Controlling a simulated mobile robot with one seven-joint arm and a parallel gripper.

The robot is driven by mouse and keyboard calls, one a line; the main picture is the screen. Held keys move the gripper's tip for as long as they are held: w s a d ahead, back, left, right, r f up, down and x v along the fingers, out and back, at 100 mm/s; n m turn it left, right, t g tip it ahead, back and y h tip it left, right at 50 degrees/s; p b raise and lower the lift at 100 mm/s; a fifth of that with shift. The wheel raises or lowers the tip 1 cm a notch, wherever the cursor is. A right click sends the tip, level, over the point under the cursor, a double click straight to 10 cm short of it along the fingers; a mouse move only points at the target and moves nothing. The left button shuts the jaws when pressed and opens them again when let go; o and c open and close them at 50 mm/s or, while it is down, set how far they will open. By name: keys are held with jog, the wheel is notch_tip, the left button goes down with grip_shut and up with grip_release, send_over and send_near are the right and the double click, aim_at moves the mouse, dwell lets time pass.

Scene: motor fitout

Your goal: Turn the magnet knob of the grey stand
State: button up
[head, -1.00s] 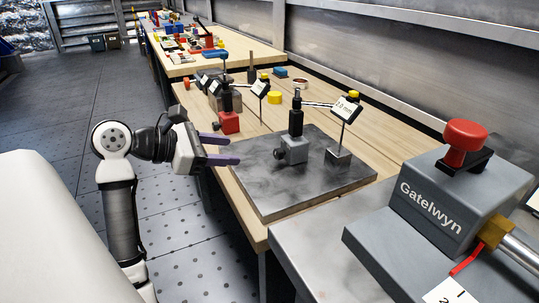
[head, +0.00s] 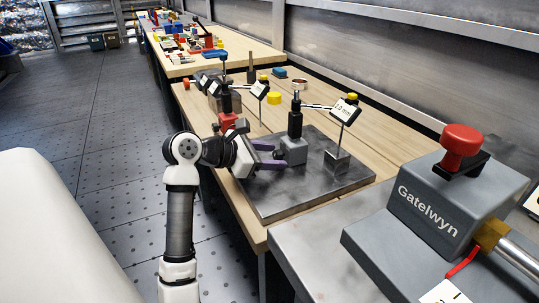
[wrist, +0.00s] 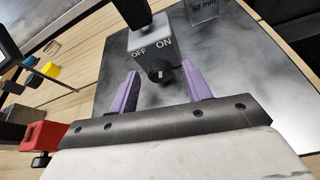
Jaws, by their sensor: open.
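The grey stand (head: 293,150) stands on a dark steel plate (head: 300,200), with a black post rising from its block. In the wrist view the grey block (wrist: 152,38) carries the words OFF and ON on its face. Its black magnet knob (wrist: 158,71) has a pale mark and lies between the finger lines, near the fingertips. My gripper (wrist: 160,88) is open, one purple finger on each side of the knob, with gaps visible. In the head view my gripper (head: 277,156) is at the stand's left side, and the knob is mostly hidden by it.
A gauge card on a post (head: 345,110) stands right of the stand on the plate. A red-based stand (head: 228,119) is behind my gripper, and it also shows in the wrist view (wrist: 42,136). A yellow piece (head: 274,98) lies farther back. The plate's front is clear.

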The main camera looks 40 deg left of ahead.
jog(key=c, duration=1)
jog(key=n+g+h, duration=0.1)
jog(key=n+h, duration=0.1)
jog(key=n, duration=0.1)
jog(key=shift+a+p, duration=0.15)
jog(key=shift+p, duration=0.15)
jog(key=o, duration=1)
jog(key=v, duration=1.3)
jog(key=shift+s+a+b, duration=0.25)
jog(key=shift+b, duration=0.15)
jog(key=shift+r, duration=0.1)
